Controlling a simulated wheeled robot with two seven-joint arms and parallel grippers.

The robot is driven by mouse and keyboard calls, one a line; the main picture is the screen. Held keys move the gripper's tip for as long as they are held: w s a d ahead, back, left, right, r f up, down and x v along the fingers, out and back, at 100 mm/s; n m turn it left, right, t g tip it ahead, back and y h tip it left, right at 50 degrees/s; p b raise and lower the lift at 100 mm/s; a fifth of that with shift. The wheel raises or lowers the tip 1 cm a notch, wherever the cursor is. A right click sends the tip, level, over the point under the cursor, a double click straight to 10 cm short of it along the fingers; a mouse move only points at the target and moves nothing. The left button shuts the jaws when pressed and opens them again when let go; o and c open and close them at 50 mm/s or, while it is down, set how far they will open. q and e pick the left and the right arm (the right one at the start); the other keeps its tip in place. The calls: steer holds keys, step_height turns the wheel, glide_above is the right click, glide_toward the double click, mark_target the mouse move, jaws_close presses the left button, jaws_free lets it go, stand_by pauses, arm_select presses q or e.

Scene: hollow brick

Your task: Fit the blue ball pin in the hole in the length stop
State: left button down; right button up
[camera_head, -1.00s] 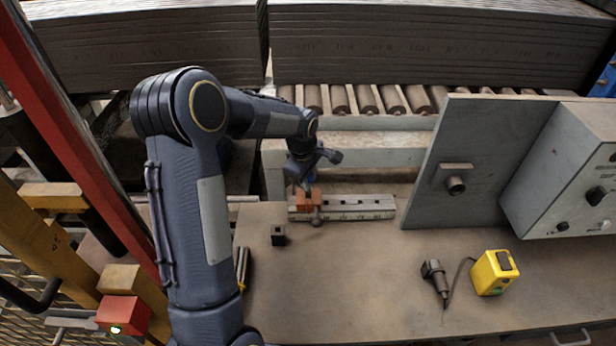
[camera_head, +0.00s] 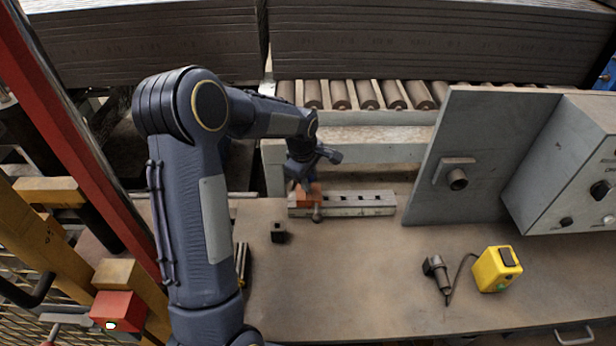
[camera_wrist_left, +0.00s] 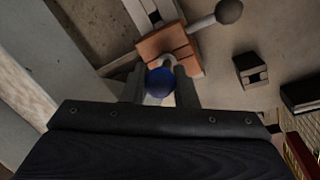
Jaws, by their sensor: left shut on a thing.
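My left gripper (camera_head: 307,187) reaches down over the orange block, which looks like the length stop (camera_head: 304,200), at the left end of a grey slotted rail. In the left wrist view the gripper (camera_wrist_left: 160,84) is shut on the blue ball pin (camera_wrist_left: 160,80), with the round blue head between the fingers. The orange length stop (camera_wrist_left: 163,43) lies just beyond the ball there. A pale ring or hole edge shows partly behind the ball. The pin's lower end is hidden, so I cannot tell whether it is in the hole. My right gripper is not in view.
The slotted rail (camera_head: 360,204) lies along the bench's back edge. A ball-ended lever (camera_wrist_left: 229,12) sticks out from the stop. A small black block (camera_head: 278,231) stands in front. A grey upright panel (camera_head: 465,130) and a yellow box (camera_head: 497,269) stand right. The bench middle is clear.

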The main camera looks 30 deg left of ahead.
arm_select(q)
steer(key=shift+f, duration=0.3)
steer(key=c, duration=1.1)
jaws_free()
steer(key=shift+r, duration=0.1)
steer(key=r+p, duration=0.1)
steer(key=r, duration=0.1)
steer(key=s+r+p, duration=0.1)
steer(key=r+p, duration=0.1)
steer(key=r, duration=0.1)
steer(key=r+p, duration=0.1)
steer(key=r, duration=0.1)
steer(key=shift+s+r, duration=0.3)
